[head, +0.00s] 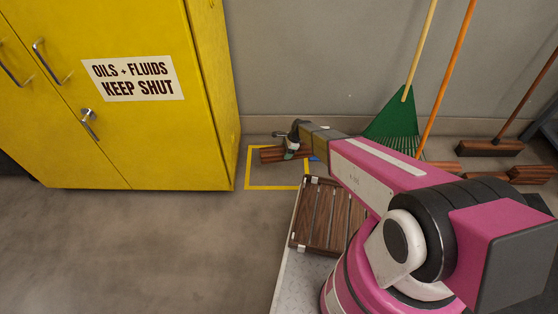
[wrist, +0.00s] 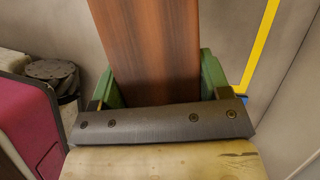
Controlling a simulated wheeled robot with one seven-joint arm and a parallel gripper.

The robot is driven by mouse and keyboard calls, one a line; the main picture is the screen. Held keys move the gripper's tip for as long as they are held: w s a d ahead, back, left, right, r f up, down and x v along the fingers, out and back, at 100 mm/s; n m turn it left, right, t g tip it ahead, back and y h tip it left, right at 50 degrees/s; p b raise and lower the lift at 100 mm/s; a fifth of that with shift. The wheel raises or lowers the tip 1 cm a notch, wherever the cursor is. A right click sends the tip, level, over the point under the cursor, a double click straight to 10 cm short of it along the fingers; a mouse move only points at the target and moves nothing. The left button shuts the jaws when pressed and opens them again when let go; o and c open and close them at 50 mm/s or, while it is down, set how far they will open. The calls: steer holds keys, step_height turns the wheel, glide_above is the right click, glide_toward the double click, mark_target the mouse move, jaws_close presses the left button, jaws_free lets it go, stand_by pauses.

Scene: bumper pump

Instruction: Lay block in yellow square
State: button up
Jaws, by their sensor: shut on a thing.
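The block (head: 271,155) is a reddish-brown wooden piece. In the head view it shows at my gripper (head: 290,154), inside the yellow outline in the picture. My gripper is shut on it. The wrist view shows the block (wrist: 153,45) between the two green fingers, running away from the camera. The yellow square (head: 247,170) is a taped outline on the floor, between the yellow cabinet and my arm. My arm hides part of its right side. One yellow strip (wrist: 262,45) shows at the right in the wrist view. I cannot tell whether the block touches the floor.
The yellow cabinet (head: 160,130) stands close to the left of the square. The grey wall (head: 300,60) is just behind it. A green rake (head: 392,128) leans there, right of the square. A broom (head: 490,148) and brown blocks (head: 530,175) lie farther right. The floor at front left is clear.

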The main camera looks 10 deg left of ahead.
steer(key=shift+m+t, duration=0.3)
steer(key=shift+m, duration=0.6)
steer(key=a+f, duration=0.5)
steer(key=shift+s+f, duration=0.2)
steer(key=shift+s, duration=0.05)
steer(key=w+f, duration=0.2)
steer(key=w, duration=0.2)
steer(key=w+a+f, duration=0.1)
steer(key=w+f, duration=0.4)
steer(key=w, duration=0.2)
steer(key=shift+w+a+f, duration=0.3)
steer(key=shift+a+f, duration=0.05)
steer(key=shift+f, duration=1.9)
steer(key=shift+f, duration=0.15)
steer(key=o, duration=1.4)
